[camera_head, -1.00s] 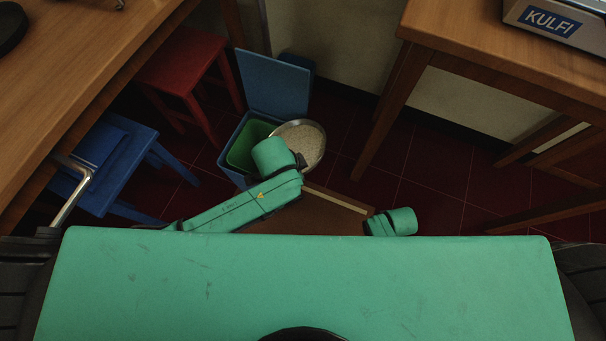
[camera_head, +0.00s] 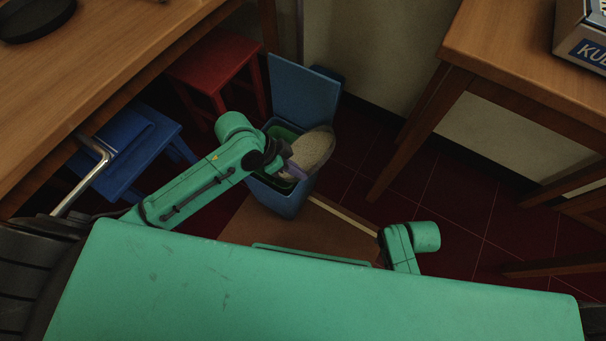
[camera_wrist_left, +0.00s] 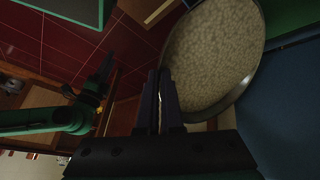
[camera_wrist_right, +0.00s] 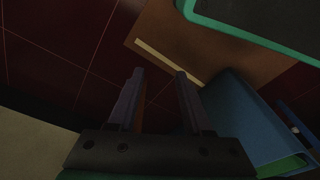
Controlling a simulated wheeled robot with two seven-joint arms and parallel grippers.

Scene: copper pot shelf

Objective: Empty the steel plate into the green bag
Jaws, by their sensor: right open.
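The round steel plate (camera_head: 313,150) is full of small pale pieces and is held, looking tilted, over the right side of the open blue bin (camera_head: 288,200). The pieces (camera_wrist_left: 212,52) fill it in the left wrist view. The green bag (camera_head: 283,131) lines the bin; its edge shows behind and left of the plate, and the plate hides much of its mouth. My left gripper (camera_wrist_left: 165,90) is shut on the plate's rim; it also shows in the head view (camera_head: 289,168). My right gripper (camera_wrist_right: 155,88) is open and empty, away from the plate; the head view hides its fingers.
The bin's blue lid (camera_head: 304,88) stands open behind it. A red stool (camera_head: 217,65) and a blue stool (camera_head: 125,150) stand at left, near a wooden table (camera_head: 110,60). A brown board (camera_head: 300,228) lies in front of the bin. Another table (camera_head: 520,50) is at right.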

